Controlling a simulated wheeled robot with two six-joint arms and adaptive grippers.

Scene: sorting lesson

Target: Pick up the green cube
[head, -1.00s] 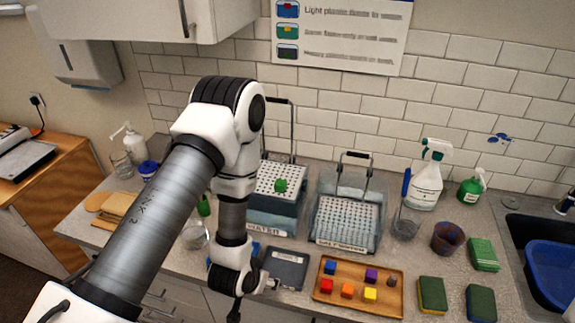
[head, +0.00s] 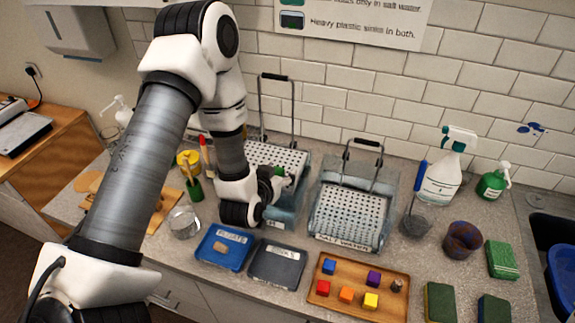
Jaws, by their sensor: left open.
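The green cube (head: 279,171) shows as a small green patch at the perforated basket of the left tub (head: 258,151). Most of it is hidden by my left gripper (head: 284,180). The left gripper is open, with its fingers right at the cube, over the basket's right part. I cannot tell whether the fingers touch the cube or are around it. My right gripper is not in view.
A second tub with a perforated basket and upright handle (head: 350,213) stands just right. A wooden tray (head: 388,311) with several coloured cubes lies in front. Blue (head: 222,247) and dark (head: 277,264) trays lie nearer. A glass (head: 183,222) stands left.

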